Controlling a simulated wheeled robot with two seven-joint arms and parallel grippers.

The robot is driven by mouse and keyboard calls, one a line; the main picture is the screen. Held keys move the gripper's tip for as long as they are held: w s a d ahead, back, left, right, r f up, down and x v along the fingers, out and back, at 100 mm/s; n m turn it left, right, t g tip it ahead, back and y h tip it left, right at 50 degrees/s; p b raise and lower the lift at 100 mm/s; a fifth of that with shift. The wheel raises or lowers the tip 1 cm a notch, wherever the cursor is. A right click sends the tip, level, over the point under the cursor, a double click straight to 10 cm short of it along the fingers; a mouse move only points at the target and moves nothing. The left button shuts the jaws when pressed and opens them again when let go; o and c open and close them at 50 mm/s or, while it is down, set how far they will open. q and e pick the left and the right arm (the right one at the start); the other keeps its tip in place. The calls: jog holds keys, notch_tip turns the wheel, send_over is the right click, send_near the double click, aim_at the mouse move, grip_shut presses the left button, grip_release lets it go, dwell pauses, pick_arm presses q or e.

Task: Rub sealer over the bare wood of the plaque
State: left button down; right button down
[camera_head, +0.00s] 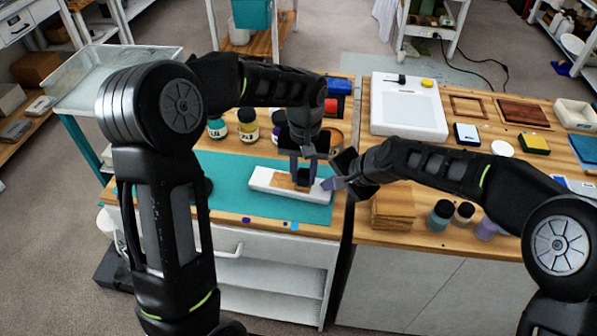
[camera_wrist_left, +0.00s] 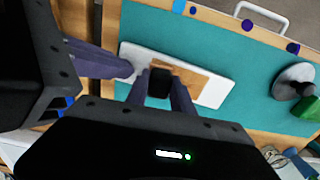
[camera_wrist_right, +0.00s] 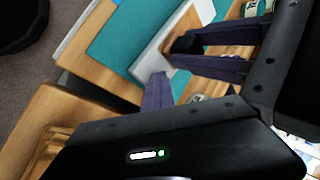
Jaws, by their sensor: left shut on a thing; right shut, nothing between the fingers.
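The plaque is a long white board (camera_head: 260,182) lying on the teal mat (camera_head: 225,170), with a patch of bare brown wood (camera_wrist_left: 198,80) across its middle. My left gripper (camera_head: 303,178) points down over the plaque, shut on a small black pad (camera_wrist_left: 159,83). The pad is over the bare wood, by its edge; I cannot tell if it touches. My right gripper (camera_head: 329,184) is shut and empty, its tips at the plaque's right end, touching or very close. In the right wrist view the black pad (camera_wrist_right: 187,43) and the plaque (camera_wrist_right: 150,62) show beyond the right fingertips.
Jars (camera_head: 247,125) stand behind the mat. A round grey disc with a green piece (camera_wrist_left: 295,80) stands on the mat. On the right-hand table are a wood stack (camera_head: 393,210), small bottles (camera_head: 440,215) and a white flat device (camera_head: 408,105). A dark gap separates the tables.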

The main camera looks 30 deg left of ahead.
pick_arm(q)
jog(key=shift+d, duration=1.55)
jog(key=shift+w, duration=0.1)
jog(key=shift+a, duration=0.1)
jog(key=shift+s+a+r, duration=0.1)
jog(key=shift+s+a, duration=0.1)
jog(key=shift+a, duration=0.85)
jog(key=shift+s+a, duration=0.15)
jog(key=shift+a, duration=0.85)
jog(key=shift+a, duration=0.15)
jog(key=shift+a, duration=0.2)
jog(key=shift+s+a, duration=0.25)
jog(key=shift+a, duration=0.6)
jog(key=shift+s+a, duration=0.2)
jog(key=shift+a, duration=0.6)
jog(key=shift+a, duration=0.1)
jog(key=shift+s+a+f, duration=0.15)
jog(key=shift+s+a, duration=0.1)
jog(key=shift+a, duration=0.65)
jog(key=shift+s+a+f, duration=0.1)
jog(key=shift+s+a, duration=0.15)
jog(key=shift+a, duration=0.65)
